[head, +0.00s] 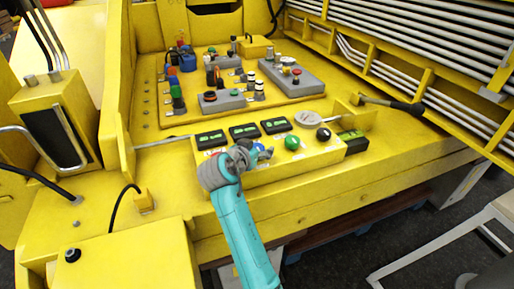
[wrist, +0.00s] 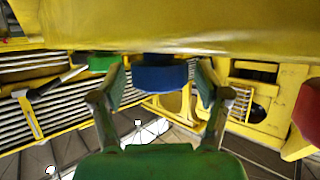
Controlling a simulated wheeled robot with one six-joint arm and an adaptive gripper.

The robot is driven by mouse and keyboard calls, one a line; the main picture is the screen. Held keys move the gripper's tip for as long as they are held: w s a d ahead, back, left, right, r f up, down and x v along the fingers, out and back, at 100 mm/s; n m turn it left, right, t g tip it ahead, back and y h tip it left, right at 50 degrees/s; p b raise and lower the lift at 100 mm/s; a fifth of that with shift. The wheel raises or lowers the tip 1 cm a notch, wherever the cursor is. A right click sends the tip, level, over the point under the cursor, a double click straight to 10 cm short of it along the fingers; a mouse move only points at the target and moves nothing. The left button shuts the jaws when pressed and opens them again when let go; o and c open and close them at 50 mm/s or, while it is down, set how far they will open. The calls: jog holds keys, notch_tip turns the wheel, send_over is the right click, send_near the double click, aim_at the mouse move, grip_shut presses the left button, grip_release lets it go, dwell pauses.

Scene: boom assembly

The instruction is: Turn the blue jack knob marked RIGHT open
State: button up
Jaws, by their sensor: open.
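The blue knob (wrist: 160,78) shows in the wrist view between the two fingertips of my gripper (wrist: 161,88). The fingers are open, one on each side of it, with a narrow gap at each side; contact cannot be made out. In the head view my gripper (head: 263,153) is at the front face of the yellow control box (head: 300,164), covering most of the blue knob (head: 259,147). The knob's RIGHT marking and turn angle are not readable.
A green knob (head: 291,143) and a black knob (head: 323,134) sit right of the blue one in the head view. A red knob (wrist: 308,108) shows at the wrist view's right edge. Several black displays (head: 244,131) line the box top. A black-handled lever (head: 392,104) lies farther right.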

jog(key=c, duration=1.2)
jog(key=shift+o, duration=0.2)
jog(key=shift+n+y, duration=0.3)
jog(key=n+y, duration=0.1)
jog(key=y, duration=0.1)
jog(key=n+t+y, duration=0.1)
jog(key=n+y, duration=0.1)
jog(key=shift+d+n+t, duration=0.15)
jog(key=shift+n+t, duration=0.15)
jog(key=n+y, duration=0.4)
jog(key=y, duration=0.1)
jog(key=shift+n, duration=0.3)
jog(key=n+g+y, duration=0.3)
jog(key=n+y, duration=0.2)
jog(key=shift+g+y, duration=0.4)
jog(key=shift+n+g+y, duration=1.2)
jog(key=shift+n+g, duration=0.6)
jog(key=shift+n, duration=0.2)
